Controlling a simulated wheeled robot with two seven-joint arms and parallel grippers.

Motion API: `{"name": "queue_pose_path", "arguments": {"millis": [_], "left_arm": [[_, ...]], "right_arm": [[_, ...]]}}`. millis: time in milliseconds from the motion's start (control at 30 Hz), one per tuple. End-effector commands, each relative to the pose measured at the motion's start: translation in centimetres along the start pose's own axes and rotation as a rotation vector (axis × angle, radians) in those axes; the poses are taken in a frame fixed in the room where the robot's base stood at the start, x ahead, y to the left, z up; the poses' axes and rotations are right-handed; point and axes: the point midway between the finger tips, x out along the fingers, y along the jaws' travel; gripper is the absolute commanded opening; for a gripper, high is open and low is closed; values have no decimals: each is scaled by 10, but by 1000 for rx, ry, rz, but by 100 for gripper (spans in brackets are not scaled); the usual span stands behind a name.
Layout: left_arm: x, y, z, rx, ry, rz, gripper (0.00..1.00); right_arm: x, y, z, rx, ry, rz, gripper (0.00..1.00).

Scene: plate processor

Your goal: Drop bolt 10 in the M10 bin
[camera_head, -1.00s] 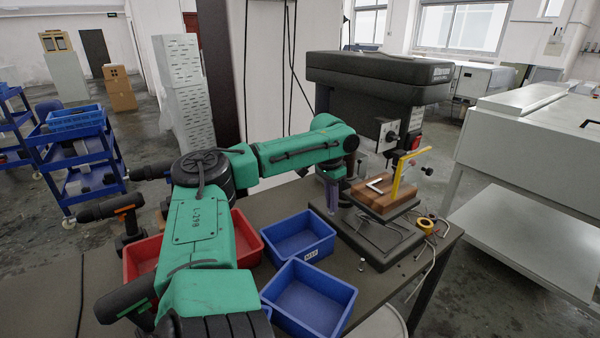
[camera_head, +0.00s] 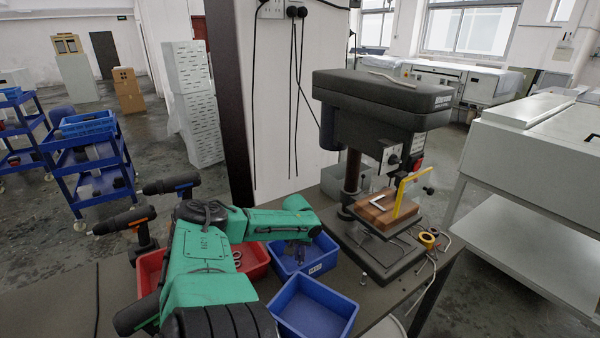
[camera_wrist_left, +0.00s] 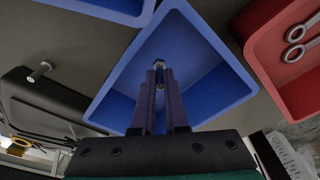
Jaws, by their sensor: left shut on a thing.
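My left gripper (camera_head: 297,252) is over the back blue bin (camera_head: 322,264), whose front label is small and seems to read M10. In the left wrist view the purple fingers (camera_wrist_left: 160,78) are shut on a bolt (camera_wrist_left: 159,64), its dark head showing between the tips. The blue bin (camera_wrist_left: 207,72) lies below them, and its visible floor looks empty. In the head view the held bolt is hidden. The right gripper is not in view.
A second blue bin (camera_head: 340,307) stands in front, and a red bin (camera_head: 256,257) with ring-shaped metal parts is to the left. Another bolt (camera_head: 363,279) stands on the table near the drill press (camera_head: 380,110). Two drills stand at the left.

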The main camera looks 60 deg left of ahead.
Motion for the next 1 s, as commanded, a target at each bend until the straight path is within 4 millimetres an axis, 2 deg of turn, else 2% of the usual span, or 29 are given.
{"name": "queue_pose_path", "arguments": {"millis": [100, 200, 600, 633, 667, 700, 1000], "left_arm": [[26, 0, 3, -1, 1, 1, 0], [43, 1, 6, -1, 2, 2, 0], [46, 0, 7, 0, 0, 1, 0], [45, 0, 7, 1, 0, 1, 22], [45, 0, 7, 1, 0, 0, 34], [45, 0, 7, 1, 0, 0, 41], [44, 0, 6, 2, 0, 0, 41]], "right_arm": [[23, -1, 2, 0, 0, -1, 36], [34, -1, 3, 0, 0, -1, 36], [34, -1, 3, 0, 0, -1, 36], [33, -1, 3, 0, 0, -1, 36], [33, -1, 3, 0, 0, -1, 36], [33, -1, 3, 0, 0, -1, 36], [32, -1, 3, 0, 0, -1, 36]]}}
